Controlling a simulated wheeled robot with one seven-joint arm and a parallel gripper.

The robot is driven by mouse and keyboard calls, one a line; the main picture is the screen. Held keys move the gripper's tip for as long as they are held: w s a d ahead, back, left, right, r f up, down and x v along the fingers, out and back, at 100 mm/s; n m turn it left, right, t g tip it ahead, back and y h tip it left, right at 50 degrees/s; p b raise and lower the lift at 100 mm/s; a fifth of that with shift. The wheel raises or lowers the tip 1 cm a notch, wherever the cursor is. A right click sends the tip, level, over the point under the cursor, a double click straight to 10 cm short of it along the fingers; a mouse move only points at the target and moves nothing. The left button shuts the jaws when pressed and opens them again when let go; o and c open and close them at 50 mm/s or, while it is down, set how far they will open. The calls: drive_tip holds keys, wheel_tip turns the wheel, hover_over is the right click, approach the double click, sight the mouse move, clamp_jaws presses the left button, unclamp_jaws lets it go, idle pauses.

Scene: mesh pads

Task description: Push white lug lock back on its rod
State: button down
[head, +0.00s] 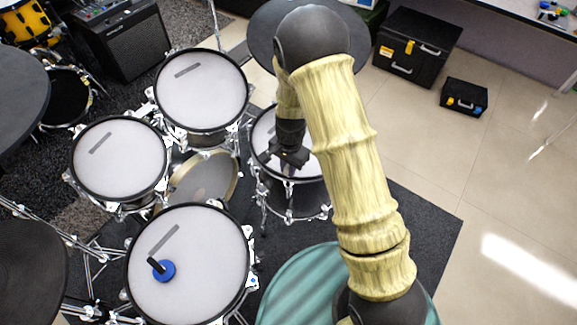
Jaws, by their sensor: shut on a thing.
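My gripper (290,160) is over the near part of the mesh-headed drum (266,135) right of centre, close above its rim. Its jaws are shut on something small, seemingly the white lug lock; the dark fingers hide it. The lock and its tension rod are too small and covered to make out. Whether the lock touches its rod cannot be told. My arm hides the drum's right side.
Other mesh drums stand at left: rear (205,88), middle (120,160) and front (190,290). A blue round thing with a black handle (163,270) lies on the front one. A teal round seat (300,290) is in front. Black cases (416,48) stand on open floor at right.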

sight(287, 182)
drive_tip(key=shift+f+b, duration=1.3)
drive_tip(key=shift+f, duration=1.65)
drive_tip(key=c, duration=1.3)
unclamp_jaws()
drive_tip(key=r, duration=0.5)
drive_tip(key=r+p, duration=0.1)
drive_tip(key=r, duration=0.5)
drive_tip(key=r+p, duration=0.1)
drive_tip(key=r, duration=0.5)
drive_tip(key=shift+w+d+r, duration=0.2)
drive_tip(key=shift+w+d, duration=0.15)
